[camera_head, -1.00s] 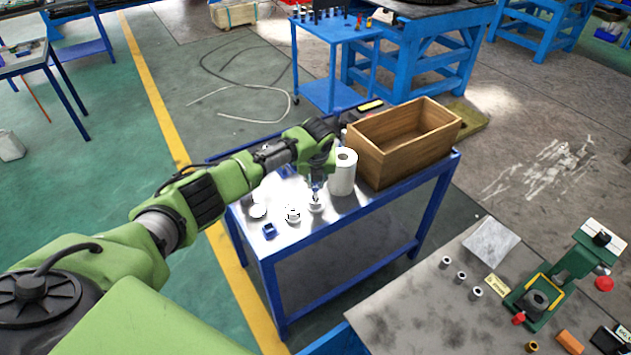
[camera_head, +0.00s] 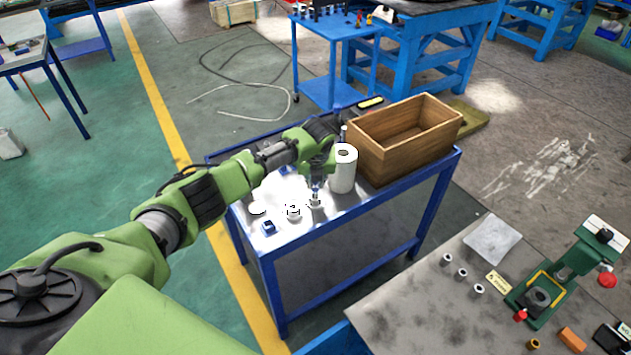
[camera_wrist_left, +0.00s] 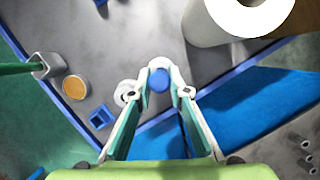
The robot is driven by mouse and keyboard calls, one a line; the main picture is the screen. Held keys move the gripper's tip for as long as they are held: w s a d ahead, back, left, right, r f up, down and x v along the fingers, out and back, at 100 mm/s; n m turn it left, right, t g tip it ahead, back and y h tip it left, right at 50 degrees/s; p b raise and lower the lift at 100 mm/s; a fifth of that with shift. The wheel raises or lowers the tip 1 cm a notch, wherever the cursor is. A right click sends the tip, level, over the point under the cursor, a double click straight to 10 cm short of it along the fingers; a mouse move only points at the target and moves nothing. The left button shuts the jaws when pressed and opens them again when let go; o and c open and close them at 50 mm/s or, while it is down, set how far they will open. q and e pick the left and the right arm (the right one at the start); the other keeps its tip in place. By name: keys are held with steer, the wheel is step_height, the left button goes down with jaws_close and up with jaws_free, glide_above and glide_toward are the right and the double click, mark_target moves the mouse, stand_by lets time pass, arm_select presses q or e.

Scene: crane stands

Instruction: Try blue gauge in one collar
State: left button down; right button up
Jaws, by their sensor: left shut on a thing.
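My left gripper (camera_head: 316,190) points down over the steel-topped blue table. In the left wrist view its fingers (camera_wrist_left: 158,82) are shut on the blue gauge (camera_wrist_left: 159,78), which shows as a blue round end. In the head view a small pale collar (camera_head: 316,204) stands directly below the fingertips. Whether the gauge is inside it or just above it, I cannot tell. A second pale collar (camera_head: 293,212) stands to its left, and a collar also shows beside the left finger in the wrist view (camera_wrist_left: 126,92). My right gripper is not in view.
A white paper roll (camera_head: 343,170) and a wooden box (camera_head: 385,162) stand close to the right of the gripper. A small blue square holder (camera_head: 268,227) and a pale round piece (camera_head: 257,209) lie at the left. Another workbench (camera_head: 420,310) is at lower right.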

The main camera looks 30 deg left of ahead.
arm_select(q)
steer(key=shift+f+b, duration=0.45)
steer(key=shift+f, duration=0.2)
steer(key=shift+r, duration=0.2)
stand_by(0.4)
steer(key=shift+r+p, duration=0.15)
steer(key=shift+p, duration=0.2)
steer(key=shift+r+p, duration=2.85)
steer(key=shift+r, duration=0.15)
steer(key=shift+a, duration=0.15)
